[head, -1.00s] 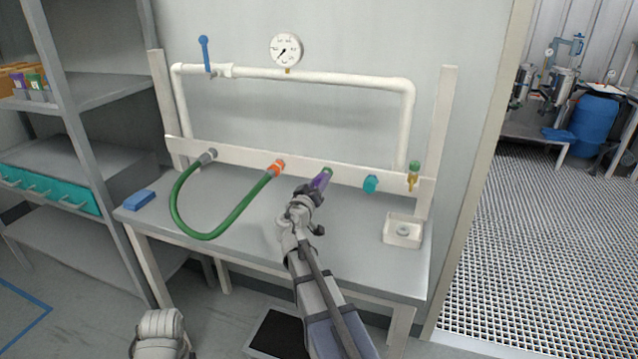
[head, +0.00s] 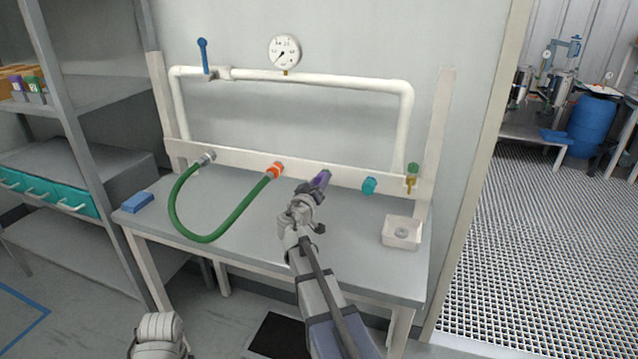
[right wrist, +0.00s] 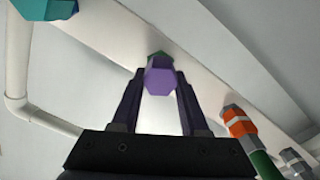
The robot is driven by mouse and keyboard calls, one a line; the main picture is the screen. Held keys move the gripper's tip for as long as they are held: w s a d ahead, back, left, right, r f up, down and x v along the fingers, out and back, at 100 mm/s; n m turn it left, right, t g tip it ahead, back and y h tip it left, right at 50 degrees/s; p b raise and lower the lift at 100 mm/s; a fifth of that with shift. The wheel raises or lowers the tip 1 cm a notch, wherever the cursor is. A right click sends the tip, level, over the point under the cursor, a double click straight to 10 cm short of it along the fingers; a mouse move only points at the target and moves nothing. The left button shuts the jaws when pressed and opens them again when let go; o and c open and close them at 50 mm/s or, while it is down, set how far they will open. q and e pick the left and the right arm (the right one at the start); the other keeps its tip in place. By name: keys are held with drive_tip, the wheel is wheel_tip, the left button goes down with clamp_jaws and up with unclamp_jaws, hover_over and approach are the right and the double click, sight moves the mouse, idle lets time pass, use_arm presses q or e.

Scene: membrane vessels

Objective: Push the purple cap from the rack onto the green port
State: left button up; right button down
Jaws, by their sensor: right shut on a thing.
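My right gripper (head: 313,190) is shut on the purple cap (head: 321,179) in front of the white board on the bench. In the right wrist view the hexagonal purple cap (right wrist: 160,80) sits between the two dark fingers. A sliver of the green port (right wrist: 158,54) shows just behind the cap, on the board. The cap is in line with the port and close to it or touching; I cannot tell how far it is on. The cap and gripper hide the port in the head view. My left gripper is not in view; only a grey part of my left arm shows.
Left of the cap, a green hose (head: 208,238) runs from an orange fitting (head: 275,171) to a grey one. A teal fitting (head: 369,186) and a brass-and-green valve (head: 412,177) are to the right. A white tray (head: 388,241) and blue block (head: 138,202) stand on the bench.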

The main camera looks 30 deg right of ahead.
drive_tip(key=shift+w+d, duration=0.15)
drive_tip(key=shift+d, duration=0.05)
drive_tip(key=shift+c, duration=1.7)
unclamp_jaws()
drive_tip(key=v, duration=0.7)
drive_tip(key=shift+s+a, duration=0.2)
drive_tip(key=shift+a, duration=0.1)
